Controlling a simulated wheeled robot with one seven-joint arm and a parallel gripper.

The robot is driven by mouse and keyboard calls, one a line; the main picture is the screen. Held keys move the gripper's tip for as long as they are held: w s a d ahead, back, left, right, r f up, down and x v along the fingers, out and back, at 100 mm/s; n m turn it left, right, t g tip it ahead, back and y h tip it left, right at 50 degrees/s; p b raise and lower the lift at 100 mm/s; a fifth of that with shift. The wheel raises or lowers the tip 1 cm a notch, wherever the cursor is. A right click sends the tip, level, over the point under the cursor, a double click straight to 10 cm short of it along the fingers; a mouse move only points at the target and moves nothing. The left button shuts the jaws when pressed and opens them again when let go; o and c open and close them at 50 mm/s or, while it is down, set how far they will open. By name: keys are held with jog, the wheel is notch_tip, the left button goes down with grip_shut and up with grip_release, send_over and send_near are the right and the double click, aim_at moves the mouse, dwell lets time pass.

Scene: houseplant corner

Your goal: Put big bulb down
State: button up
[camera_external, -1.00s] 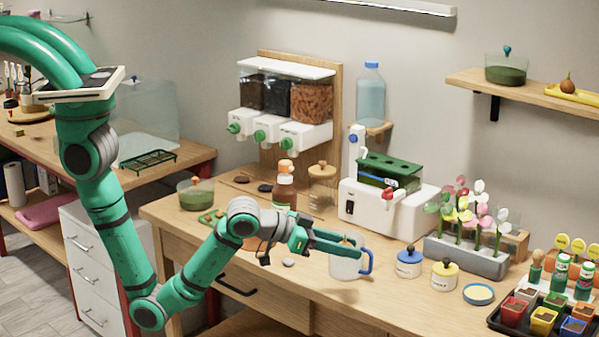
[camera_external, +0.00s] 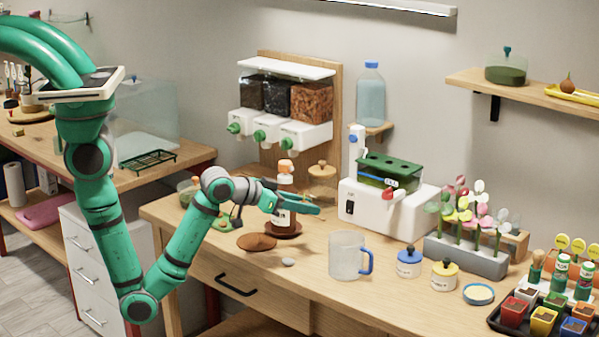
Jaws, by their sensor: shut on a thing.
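My gripper (camera_external: 312,205) is shut, in front of the brown bottle and above the table, pointing right. The big bulb is not clearly visible at the fingers; they and the bottle behind make it hard to pick out. A clear mug (camera_external: 346,262) with a blue handle stands upright on the table to the right of my gripper and looks empty. A flat brown disc (camera_external: 257,242) lies on the table, below and left of my gripper.
The bottle with an orange cap (camera_external: 286,166) stands close behind the fingers. A white machine (camera_external: 365,209), two small lidded jars (camera_external: 408,264) (camera_external: 444,276) and a planter (camera_external: 465,257) stand to the right.

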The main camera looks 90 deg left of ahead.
jog(key=s+a, duration=0.2)
jog(key=a, duration=0.2)
jog(key=shift+n+y, duration=0.3)
jog(key=shift+y, duration=0.1)
jog(key=w+a+f, duration=0.1)
jog(key=w+f, duration=0.2)
jog(key=w, duration=0.1)
jog(key=w+a+f, duration=0.1)
jog(key=w+f, duration=0.2)
jog(key=w, duration=0.1)
jog(key=w+a+f, duration=0.2)
jog(key=w+f, duration=0.1)
jog(key=w, duration=0.1)
jog(key=shift+w+f, duration=0.15)
jog(key=shift+w, duration=0.05)
jog(key=shift+w+a+f, duration=0.15)
jog(key=shift+w+f, duration=0.05)
jog(key=shift+f, duration=1.55)
jog(key=shift+f, duration=0.1)
jog(key=o, duration=1)
